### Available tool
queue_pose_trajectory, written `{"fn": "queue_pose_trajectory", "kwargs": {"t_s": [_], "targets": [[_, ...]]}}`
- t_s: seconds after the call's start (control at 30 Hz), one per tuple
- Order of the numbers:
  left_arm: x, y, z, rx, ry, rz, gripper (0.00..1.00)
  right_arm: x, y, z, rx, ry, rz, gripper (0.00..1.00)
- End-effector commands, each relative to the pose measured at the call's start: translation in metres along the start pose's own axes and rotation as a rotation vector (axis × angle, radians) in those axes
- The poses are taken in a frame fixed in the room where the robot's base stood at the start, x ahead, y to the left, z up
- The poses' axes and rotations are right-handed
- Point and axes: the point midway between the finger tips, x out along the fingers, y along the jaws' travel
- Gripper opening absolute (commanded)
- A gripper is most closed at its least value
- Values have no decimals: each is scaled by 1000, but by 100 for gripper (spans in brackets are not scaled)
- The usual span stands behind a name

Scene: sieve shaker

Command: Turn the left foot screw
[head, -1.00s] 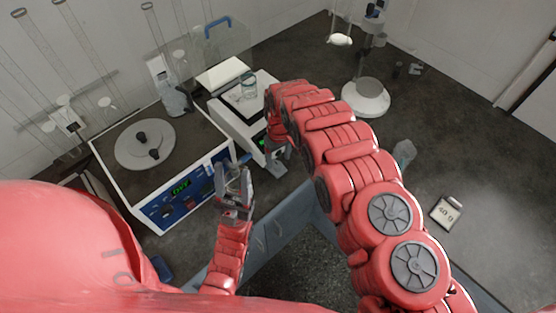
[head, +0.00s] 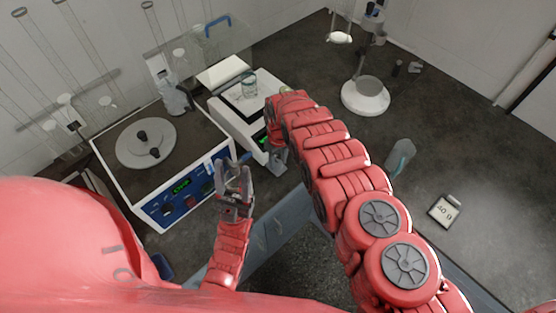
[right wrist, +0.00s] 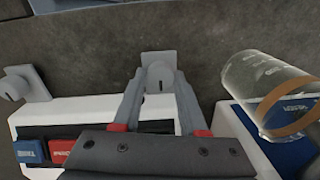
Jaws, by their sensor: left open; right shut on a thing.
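The balance (head: 228,124) is a white box with a dark-framed top, left of my right arm. In the right wrist view its front shows upside down, with a grey foot bracket at each end. The left foot screw (right wrist: 160,77) is a small grey knob at its bracket, between my right fingertips. My right gripper (right wrist: 160,82) is shut on it. In the head view this gripper (head: 277,160) is small and partly hidden by my arm. The other foot screw (right wrist: 13,88) is at the far left of the wrist view. My left gripper (head: 236,168) is open and empty before the shaker.
The sieve shaker (head: 125,185), with a blue panel, stands left of the balance. A clear beaker (right wrist: 268,85) is close right of my right fingers in the wrist view.

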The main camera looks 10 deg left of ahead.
Motion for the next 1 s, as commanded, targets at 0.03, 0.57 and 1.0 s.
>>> {"fn": "queue_pose_trajectory", "kwargs": {"t_s": [0.03, 0.57, 1.0], "targets": [[0, 0, 0, 0, 0, 0, 50, 0, 0, 0, 0, 0, -1, 9], [-26, 1, 4, 0, 0, 0, 50, 2, 1, -1, 303, 13, 1, 0], [-26, 1, 4, 0, 0, 0, 50, 0, 0, 0, 350, 12, 1, 54]]}}
